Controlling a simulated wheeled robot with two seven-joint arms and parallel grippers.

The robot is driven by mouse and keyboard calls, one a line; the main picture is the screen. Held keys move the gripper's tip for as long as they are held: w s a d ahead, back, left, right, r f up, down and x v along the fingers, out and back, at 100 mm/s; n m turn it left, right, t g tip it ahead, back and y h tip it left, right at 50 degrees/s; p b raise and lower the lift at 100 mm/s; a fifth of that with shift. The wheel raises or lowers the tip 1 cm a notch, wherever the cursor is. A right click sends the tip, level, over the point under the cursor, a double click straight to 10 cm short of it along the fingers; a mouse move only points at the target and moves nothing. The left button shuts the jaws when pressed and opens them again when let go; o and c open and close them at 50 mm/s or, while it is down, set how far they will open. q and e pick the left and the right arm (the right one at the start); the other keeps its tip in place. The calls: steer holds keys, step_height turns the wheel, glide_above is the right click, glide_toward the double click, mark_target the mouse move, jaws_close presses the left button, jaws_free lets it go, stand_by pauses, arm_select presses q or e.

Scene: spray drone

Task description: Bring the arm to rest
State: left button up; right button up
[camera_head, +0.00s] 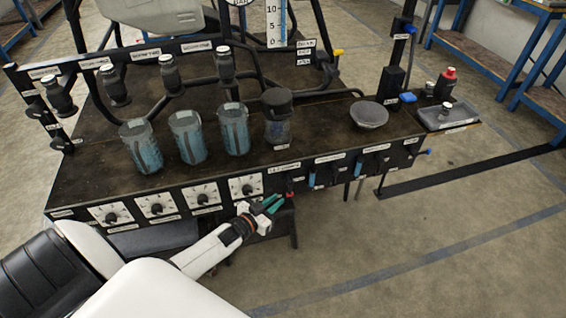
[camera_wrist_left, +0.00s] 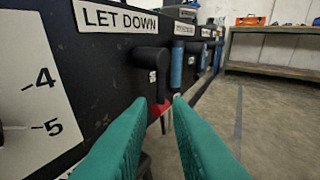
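My left gripper (camera_head: 273,204) has green fingers and is at the front face of the dark bench (camera_head: 330,128), right of the dials. In the left wrist view its fingers (camera_wrist_left: 160,102) are apart with a gap between the tips, and nothing is held. A black lever (camera_wrist_left: 150,62) with a red end (camera_wrist_left: 160,108) hangs under the "LET DOWN" label (camera_wrist_left: 119,18). The red end shows in the gap between the fingertips; I cannot tell whether they touch it. My right gripper is not in view.
Several jars with blue contents (camera_head: 187,137) and a grey dish (camera_head: 369,114) stand on the bench. A row of dials (camera_head: 156,205) lines its front. A grey tray (camera_head: 462,118) is at the right. Open floor (camera_head: 420,230) lies right of the gripper.

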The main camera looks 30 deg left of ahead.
arm_select(q)
steer(key=s+d+f+g+y+p, duration=0.15)
steer(key=s+f+g+p, duration=0.25)
steer(key=s+f, duration=0.4)
steer(key=s+d+f+g+y+p, duration=0.1)
steer(key=s+d+f+g+p, duration=0.2)
steer(key=s+f, duration=0.6)
steer(key=s+d+f+g+p, duration=0.1)
steer(key=s+d+g+p, duration=0.1)
steer(key=s, duration=1.1)
steer(key=s+d+f+g+p, duration=0.1)
steer(key=s+d+g, duration=0.3)
steer(key=s, duration=0.9)
steer(key=shift+s+f+m+g+p, duration=0.3)
steer(key=shift+m+g+p, duration=0.1)
steer(key=shift+g+p, duration=0.5)
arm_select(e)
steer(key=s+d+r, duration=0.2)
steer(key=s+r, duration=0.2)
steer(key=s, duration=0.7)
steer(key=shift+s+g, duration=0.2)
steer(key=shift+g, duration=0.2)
arm_select(q)
steer(key=shift+h, duration=0.25)
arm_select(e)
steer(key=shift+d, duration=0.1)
